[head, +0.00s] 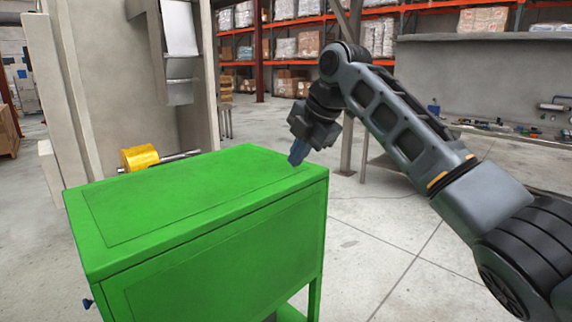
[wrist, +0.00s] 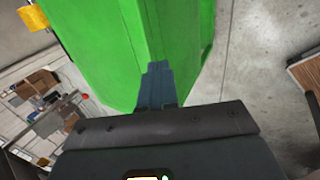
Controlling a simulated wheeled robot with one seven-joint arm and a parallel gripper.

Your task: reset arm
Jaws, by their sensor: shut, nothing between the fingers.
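My gripper (head: 297,152) is at the end of my arm, which reaches in from the right in the head view. Its blue-grey fingers are together with nothing between them. They point down over the right back part of the green cabinet's top (head: 180,195). Whether the fingertips touch the top cannot be told. In the wrist view the shut fingers (wrist: 155,85) show against the green cabinet (wrist: 110,50).
A yellow roll on a metal bar (head: 140,157) is behind the cabinet, by a grey pillar (head: 115,75). Orange shelving with boxes (head: 290,45) lines the back. A grey wall or counter (head: 480,80) stands at the right. Concrete floor (head: 400,240) is open right of the cabinet.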

